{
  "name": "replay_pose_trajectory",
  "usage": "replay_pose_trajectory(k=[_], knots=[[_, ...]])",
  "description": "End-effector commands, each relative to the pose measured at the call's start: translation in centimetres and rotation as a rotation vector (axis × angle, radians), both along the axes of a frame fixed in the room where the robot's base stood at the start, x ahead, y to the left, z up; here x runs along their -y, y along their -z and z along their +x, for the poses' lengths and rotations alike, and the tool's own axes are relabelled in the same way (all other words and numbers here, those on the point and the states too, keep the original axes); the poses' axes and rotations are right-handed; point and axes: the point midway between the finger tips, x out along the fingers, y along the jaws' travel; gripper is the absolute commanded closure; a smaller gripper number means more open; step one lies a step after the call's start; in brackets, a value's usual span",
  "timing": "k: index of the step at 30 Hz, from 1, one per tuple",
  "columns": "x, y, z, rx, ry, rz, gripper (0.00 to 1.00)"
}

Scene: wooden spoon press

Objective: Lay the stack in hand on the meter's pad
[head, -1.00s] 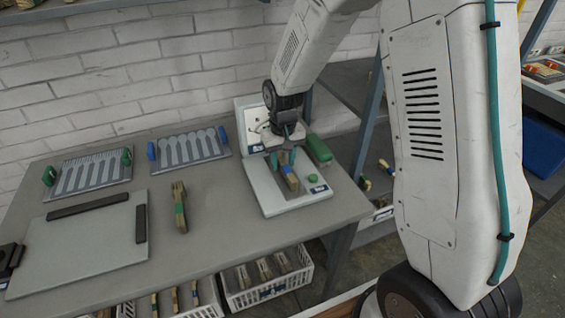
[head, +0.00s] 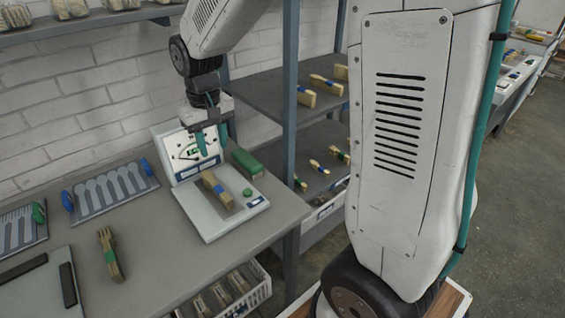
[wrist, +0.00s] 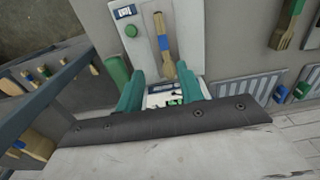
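The stack (head: 212,182) is a narrow bundle of pale wooden cutlery with a blue band. It lies on the pad (head: 206,218) of the white meter, whose upright dial (head: 190,152) stands behind it. In the wrist view the stack (wrist: 161,28) lies lengthwise on the pale pad (wrist: 185,45), its flared end towards my gripper. My gripper (head: 212,140), with two teal fingers, is open and empty, above and behind the stack near the dial. In the wrist view the fingers of my gripper (wrist: 161,78) are spread apart, and the stack's near end shows between their tips.
A green block (head: 246,162) and a green button (head: 247,192) are at the pad's right. A green-banded fork stack (head: 110,254) lies on the bench to the left, near a blue-handled spoon plate (head: 110,192). Shelves with more stacks (head: 322,82) stand behind right.

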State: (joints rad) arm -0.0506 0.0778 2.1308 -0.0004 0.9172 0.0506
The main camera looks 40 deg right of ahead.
Motion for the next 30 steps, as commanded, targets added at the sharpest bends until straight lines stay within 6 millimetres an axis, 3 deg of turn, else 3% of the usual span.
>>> replay_pose_trajectory(k=[1, 6, 10, 15, 21, 30], knots=[[0.3, -1.9, -2.0, 0.017, 0.001, 0.001, 0.63], [1.2, -6.2, -9.4, 0.044, 0.003, 0.0, 0.63], [1.7, -8.1, -15.1, 0.064, 0.001, -0.001, 0.63], [2.2, -8.7, -21.6, 0.087, 0.002, -0.002, 0.63], [2.3, -8.3, -25.6, 0.099, 0.003, -0.004, 0.63], [2.4, -8.2, -26.3, 0.098, 0.002, -0.004, 0.63]])
